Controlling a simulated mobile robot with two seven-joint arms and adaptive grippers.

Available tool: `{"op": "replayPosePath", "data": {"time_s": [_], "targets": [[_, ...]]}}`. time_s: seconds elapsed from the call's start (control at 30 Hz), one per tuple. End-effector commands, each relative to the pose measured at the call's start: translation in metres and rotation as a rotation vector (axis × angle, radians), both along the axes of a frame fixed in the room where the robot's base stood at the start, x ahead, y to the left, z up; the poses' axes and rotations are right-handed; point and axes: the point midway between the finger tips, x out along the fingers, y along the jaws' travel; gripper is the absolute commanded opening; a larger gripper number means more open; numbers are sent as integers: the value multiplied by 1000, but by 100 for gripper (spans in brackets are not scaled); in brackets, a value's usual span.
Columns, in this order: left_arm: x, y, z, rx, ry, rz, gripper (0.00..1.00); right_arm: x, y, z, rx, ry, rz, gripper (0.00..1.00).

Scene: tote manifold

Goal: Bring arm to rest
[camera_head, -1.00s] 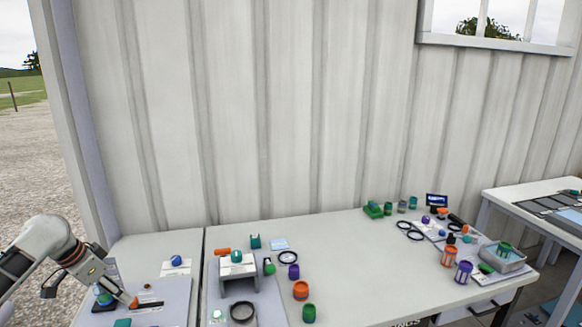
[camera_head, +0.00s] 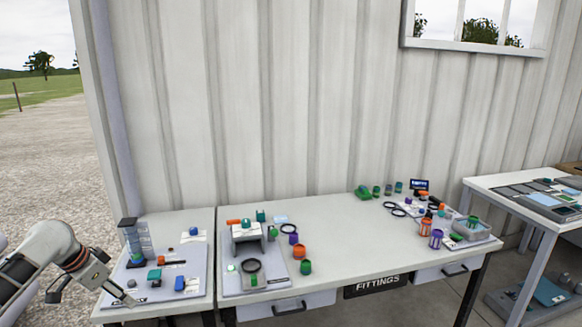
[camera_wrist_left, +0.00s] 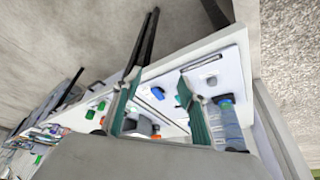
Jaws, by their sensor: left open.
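My left arm comes in from the left edge of the head view. My left gripper (camera_head: 128,299) is at the front left corner of the left table, near the grey mat. In the left wrist view its two green-grey fingers (camera_wrist_left: 158,108) stand wide apart with nothing held between them. The clear blue cylinder (camera_wrist_left: 226,125) shows beside the right finger in that view, and it stands at the back left of the mat in the head view (camera_head: 136,240). My right gripper is not in view.
On the left mat (camera_head: 140,285) lie a teal piece (camera_head: 154,276), a blue piece (camera_head: 180,284) and a dark-handled orange tool (camera_head: 172,262). The right table (camera_head: 350,235) holds rings, jars and a grey bin (camera_head: 470,231). Gravel ground (camera_head: 40,165) lies open to the left.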

Motion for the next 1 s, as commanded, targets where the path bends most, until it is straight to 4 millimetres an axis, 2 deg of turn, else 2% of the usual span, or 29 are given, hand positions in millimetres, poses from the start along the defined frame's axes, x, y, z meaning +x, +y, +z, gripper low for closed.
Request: {"op": "replayPosePath", "data": {"time_s": [0.03,0.23,0.37,0.5,0.6,0.8,1.0], "targets": [[-6,-15,-25,-7,9,-7,42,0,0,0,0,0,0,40],[-19,-54,-86,-20,-24,7,42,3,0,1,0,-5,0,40],[-38,-86,-133,-37,-59,20,42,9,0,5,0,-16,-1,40],[-72,-128,-187,-66,-116,42,42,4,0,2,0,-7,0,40],[-101,-156,-218,-89,-167,66,42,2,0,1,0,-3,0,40],[-168,-199,-255,-126,-280,124,42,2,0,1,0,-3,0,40],[-239,-222,-263,-136,-398,187,42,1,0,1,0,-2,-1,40]]}}
